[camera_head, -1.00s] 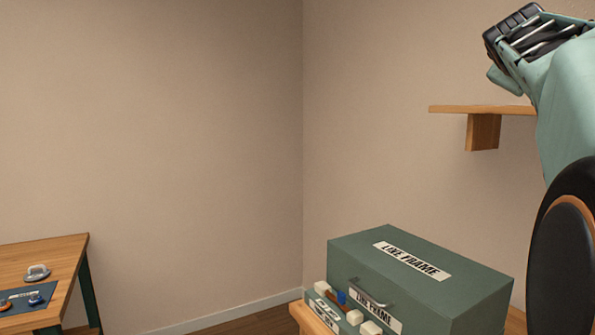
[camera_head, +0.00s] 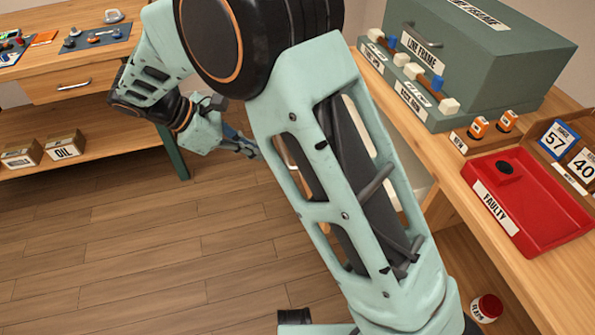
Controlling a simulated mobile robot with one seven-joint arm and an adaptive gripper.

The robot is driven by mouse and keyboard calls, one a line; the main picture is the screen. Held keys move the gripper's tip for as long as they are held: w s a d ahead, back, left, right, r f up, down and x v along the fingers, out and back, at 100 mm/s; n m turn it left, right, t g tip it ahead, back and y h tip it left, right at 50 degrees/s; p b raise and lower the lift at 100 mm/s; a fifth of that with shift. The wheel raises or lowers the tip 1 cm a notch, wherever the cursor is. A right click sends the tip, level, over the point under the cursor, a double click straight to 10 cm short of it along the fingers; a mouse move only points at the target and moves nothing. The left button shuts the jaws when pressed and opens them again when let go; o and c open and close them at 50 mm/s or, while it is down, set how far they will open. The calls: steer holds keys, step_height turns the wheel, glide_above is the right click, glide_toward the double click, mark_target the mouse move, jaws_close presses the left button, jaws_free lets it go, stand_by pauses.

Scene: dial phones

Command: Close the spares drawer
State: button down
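No drawer label reading spares is legible. Behind my arm, at the right bench's left side, a pale panel (camera_head: 412,188) with wooden edges shows in pieces; it may be a pulled-out drawer, but my arm hides most of it. My gripper (camera_head: 248,149) is left of these pieces, above the floor, with its dark fingers pointing right. I see nothing in it, and its fingers are too small to tell open from shut. The left workbench has a wooden drawer (camera_head: 88,80) with a metal handle, which looks closed.
The right bench (camera_head: 480,185) carries a green line frame box (camera_head: 470,50), a red faulty tray (camera_head: 535,205), small orange parts and number cards. A red-lidded jar (camera_head: 487,306) stands below. Boxes (camera_head: 65,146) sit on the left bench's lower shelf. Floor between the benches is clear.

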steer(key=s+a+f+n, duration=0.1)
steer(key=s+f, duration=0.1)
steer(key=s, duration=0.2)
steer(key=w+d+f+b, duration=0.3)
steer(key=d+f, duration=0.3)
steer(key=d, duration=0.4)
steer(key=shift+w+d+f+b, duration=0.25)
steer(key=shift+f+b, duration=0.1)
steer(key=shift+b, duration=0.1)
steer(key=w+d+p, duration=0.2)
steer(key=w+d, duration=0.2)
steer(key=d, duration=1)
steer(key=w+d+p, duration=0.2)
steer(key=w+d, duration=0.2)
steer(key=d, duration=1.1)
steer(key=shift+w+d, duration=0.15)
steer(key=shift+w, duration=0.05)
steer(key=shift+d+r+h, duration=0.1)
steer(key=shift+r+h, duration=0.05)
steer(key=shift+h, duration=0.15)
